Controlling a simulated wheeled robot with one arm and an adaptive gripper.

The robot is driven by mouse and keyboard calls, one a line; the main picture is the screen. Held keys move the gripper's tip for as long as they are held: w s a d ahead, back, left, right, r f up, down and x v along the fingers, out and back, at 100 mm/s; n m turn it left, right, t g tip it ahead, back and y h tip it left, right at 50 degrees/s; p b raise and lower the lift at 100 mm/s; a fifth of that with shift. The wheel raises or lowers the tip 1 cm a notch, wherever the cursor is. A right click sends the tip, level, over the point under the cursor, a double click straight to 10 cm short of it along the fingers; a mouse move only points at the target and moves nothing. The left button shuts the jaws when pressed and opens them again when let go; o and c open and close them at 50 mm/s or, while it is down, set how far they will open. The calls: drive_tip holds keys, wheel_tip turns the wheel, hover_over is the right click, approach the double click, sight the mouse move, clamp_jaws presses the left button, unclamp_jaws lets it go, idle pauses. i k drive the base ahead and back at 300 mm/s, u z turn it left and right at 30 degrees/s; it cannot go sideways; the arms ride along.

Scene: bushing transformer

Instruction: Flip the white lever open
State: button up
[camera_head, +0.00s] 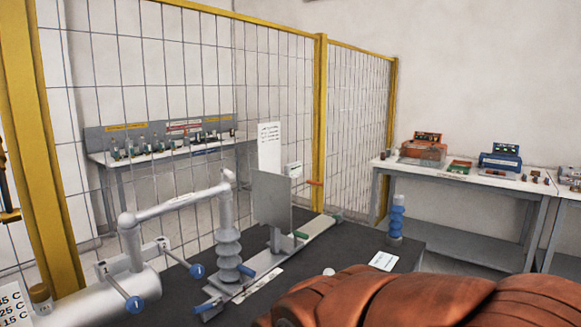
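No part is clearly marked as the white lever, and I cannot tell which one it is. A pale grey-white bar (180,203) runs at a slant from an upright elbow on the left to the top of a ribbed grey insulator (229,250). A small white part (294,170) sits behind a grey upright plate (271,200), beside an orange handle (314,183). A small white rounded piece (328,272) shows low, partly hidden by the orange-brown covering of my arm. My gripper is not in view.
Blue-ended handles (197,271) stick out at the front left. A blue ribbed insulator (397,218) stands on the dark table (350,238) near a white card (383,261). A yellow-framed mesh fence (320,120) stands behind. A bench with boxes (465,178) is at the right.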

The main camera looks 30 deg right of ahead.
sight(230, 176)
drive_tip(key=z, duration=0.25)
drive_tip(key=k, duration=0.45)
drive_tip(key=z, duration=0.1)
drive_tip(key=i, duration=0.45)
drive_tip(key=z, duration=0.55)
drive_tip(key=k, duration=1.25)
drive_tip(key=u, duration=0.4)
drive_tip(key=i, duration=0.75)
drive_tip(key=u, duration=1.15)
drive_tip(key=i, duration=0.25)
drive_tip(key=u, duration=0.05)
